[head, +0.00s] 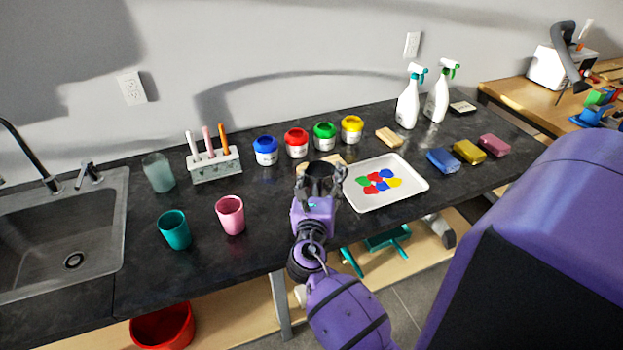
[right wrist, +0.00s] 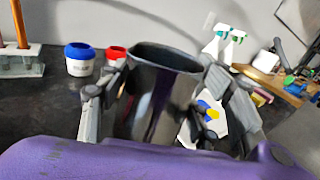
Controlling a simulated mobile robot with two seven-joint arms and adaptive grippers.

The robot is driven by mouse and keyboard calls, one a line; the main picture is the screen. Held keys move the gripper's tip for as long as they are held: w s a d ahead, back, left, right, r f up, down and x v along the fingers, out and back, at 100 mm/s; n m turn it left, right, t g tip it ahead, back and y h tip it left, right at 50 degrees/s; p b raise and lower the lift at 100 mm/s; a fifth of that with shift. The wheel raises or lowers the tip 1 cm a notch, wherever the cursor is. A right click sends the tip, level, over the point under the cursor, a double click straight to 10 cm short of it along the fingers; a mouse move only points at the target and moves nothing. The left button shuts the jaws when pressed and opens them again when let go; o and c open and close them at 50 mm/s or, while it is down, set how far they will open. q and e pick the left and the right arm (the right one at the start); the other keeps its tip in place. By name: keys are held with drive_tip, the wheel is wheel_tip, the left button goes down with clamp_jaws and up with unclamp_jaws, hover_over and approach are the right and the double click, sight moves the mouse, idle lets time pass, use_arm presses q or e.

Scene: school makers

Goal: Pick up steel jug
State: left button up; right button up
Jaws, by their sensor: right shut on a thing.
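The steel jug (right wrist: 160,95) is a dark, shiny, open-topped vessel. In the right wrist view it stands upright between the fingers of my right gripper (right wrist: 165,105), which is shut on it. In the head view the jug (head: 320,176) shows at the end of my right arm, and my right gripper (head: 321,190) wraps its sides. It is over the counter, just left of the paint tray. Its lower part is hidden by the gripper, so I cannot tell if it touches the counter. My left gripper is not in view.
The white paint tray (head: 411,177) lies close right of the jug. Paint jars, including a blue one (head: 265,151) and a red one (head: 296,143), stand behind. A pink cup (head: 230,215) and a teal cup (head: 174,230) stand left.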

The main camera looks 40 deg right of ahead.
sight(332, 180)
drive_tip(key=s, duration=0.1)
drive_tip(key=s+r, duration=0.1)
drive_tip(key=s+d+r, duration=0.1)
drive_tip(key=shift+s, duration=0.3)
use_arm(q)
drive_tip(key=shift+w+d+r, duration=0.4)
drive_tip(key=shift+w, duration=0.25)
use_arm(e)
drive_tip(key=s, duration=0.1)
drive_tip(key=s+r, duration=0.1)
drive_tip(key=shift+s+d, duration=0.25)
drive_tip(key=shift+s, duration=0.05)
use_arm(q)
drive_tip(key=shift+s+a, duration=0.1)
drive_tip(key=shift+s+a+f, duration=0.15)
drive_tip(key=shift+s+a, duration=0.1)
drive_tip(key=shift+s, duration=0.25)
